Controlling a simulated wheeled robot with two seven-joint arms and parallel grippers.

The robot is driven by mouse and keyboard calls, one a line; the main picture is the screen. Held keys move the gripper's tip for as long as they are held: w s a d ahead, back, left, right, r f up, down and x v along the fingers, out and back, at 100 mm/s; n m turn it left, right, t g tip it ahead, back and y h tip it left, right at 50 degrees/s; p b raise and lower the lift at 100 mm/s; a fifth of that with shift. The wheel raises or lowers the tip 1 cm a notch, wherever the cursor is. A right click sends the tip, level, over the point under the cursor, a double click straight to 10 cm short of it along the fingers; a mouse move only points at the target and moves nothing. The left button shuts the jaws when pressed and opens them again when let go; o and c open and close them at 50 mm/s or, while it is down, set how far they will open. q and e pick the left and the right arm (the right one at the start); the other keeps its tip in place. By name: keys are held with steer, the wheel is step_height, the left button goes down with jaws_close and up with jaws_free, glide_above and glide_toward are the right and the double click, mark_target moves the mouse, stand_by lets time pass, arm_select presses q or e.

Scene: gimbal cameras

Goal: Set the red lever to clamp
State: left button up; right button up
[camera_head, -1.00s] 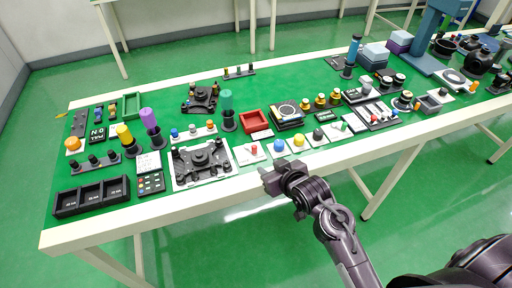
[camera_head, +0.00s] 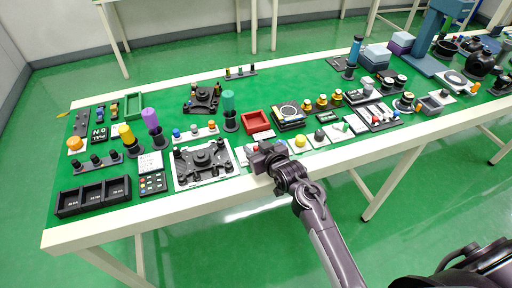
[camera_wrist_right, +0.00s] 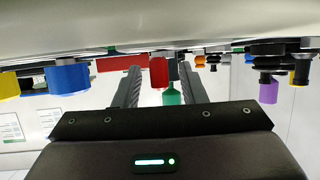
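The red lever (camera_wrist_right: 158,72) is a small red upright piece that shows in the right wrist view, whose picture looks upside down. It appears between the two fingers of my right gripper (camera_wrist_right: 160,84), a little beyond their tips. The fingers stand apart and nothing is held. In the head view my right gripper (camera_head: 262,156) is at the table's front edge, over the lever's white plate, and hides most of the lever. Whether the fingers touch the lever, and which setting it is at, I cannot tell. My left gripper is not in view.
A blue knob (camera_head: 279,146) and a yellow knob (camera_head: 300,142) stand just right of the gripper. A black fixture on a white plate (camera_head: 181,181) lies to the left. A red bin (camera_head: 255,122) and a teal cylinder (camera_head: 229,102) stand behind.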

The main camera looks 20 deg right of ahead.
jaws_close()
steer(key=shift+w+d+r+n+y+p, duration=0.1)
steer(key=shift+d+r+n+y+p, duration=0.15)
steer(key=shift+n+y+p, duration=0.25)
steer(key=shift+w+d+f+n+g+y+p, duration=0.1)
steer(key=shift+f+n+g+y+p, duration=0.05)
steer(key=shift+n+g+y+p, duration=0.35)
jaws_free()
